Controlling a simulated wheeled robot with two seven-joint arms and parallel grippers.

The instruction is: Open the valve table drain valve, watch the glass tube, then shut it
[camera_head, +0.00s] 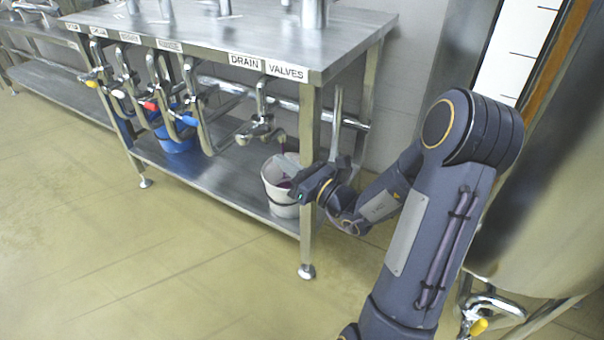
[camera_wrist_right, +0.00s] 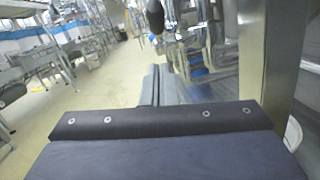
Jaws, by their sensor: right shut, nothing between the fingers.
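The steel valve table (camera_head: 350,38) carries a "DRAIN VALVES" label on its front edge. Below the label a metal drain valve (camera_head: 258,128) sits on a bent pipe, with a short spout or handle end beside it. My left gripper is out of view.
Other pipes with yellow, red and blue handles (camera_head: 150,105) hang to the left. A blue bucket (camera_head: 177,138) stands on the lower shelf (camera_head: 215,170). A table leg (camera_head: 307,235) is close to my right forearm. A steel tank (camera_head: 550,190) is at the right. The left floor is clear.

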